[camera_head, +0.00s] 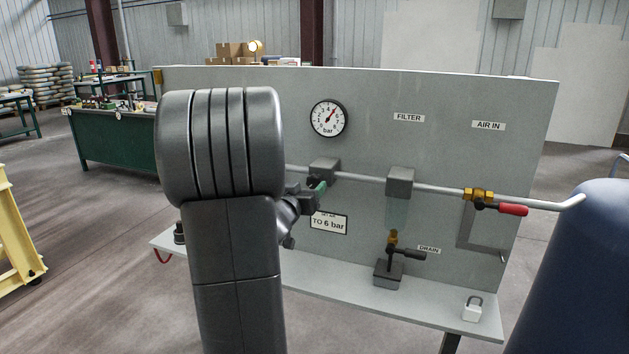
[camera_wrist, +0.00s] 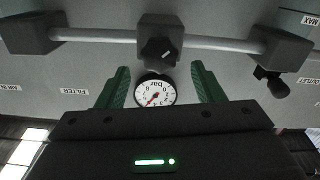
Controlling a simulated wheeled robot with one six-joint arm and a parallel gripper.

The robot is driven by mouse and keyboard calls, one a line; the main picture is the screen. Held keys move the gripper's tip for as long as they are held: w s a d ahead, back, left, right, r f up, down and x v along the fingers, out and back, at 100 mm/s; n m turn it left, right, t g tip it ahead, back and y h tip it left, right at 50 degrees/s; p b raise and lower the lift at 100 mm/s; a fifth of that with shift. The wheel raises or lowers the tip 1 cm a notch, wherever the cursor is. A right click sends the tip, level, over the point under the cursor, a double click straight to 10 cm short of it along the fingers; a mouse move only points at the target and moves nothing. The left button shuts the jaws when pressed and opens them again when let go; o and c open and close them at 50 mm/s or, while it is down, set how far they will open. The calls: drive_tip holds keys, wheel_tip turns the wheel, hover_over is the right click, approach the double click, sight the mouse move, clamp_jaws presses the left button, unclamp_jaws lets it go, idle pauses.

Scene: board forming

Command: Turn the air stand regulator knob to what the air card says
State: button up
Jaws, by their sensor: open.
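The regulator knob (camera_wrist: 158,50) is dark and lobed, on a grey block on the pipe in the wrist view. My gripper (camera_wrist: 160,73) is open, its two green fingers spread with the knob beyond the gap between them. I see no contact. In the head view my gripper (camera_head: 318,188) is partly behind my arm and the knob cannot be made out. The air card (camera_head: 329,222) reads "TO 6 bar". The round pressure gauge (camera_head: 328,118) has a needle pointing up and right; its exact reading is too small. The gauge also shows upside down in the wrist view (camera_wrist: 155,91).
The grey panel (camera_head: 440,150) carries a pipe, a filter block (camera_head: 400,181) and a red-handled valve (camera_head: 510,209). A drain valve (camera_head: 393,245) and a padlock (camera_head: 472,308) are lower. A blue tank (camera_head: 585,270) stands right. Another block with a black fitting (camera_wrist: 272,82) sits right in the wrist view.

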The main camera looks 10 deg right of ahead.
sight(313, 182)
drive_tip(key=x, duration=0.5)
drive_tip(key=c, duration=1)
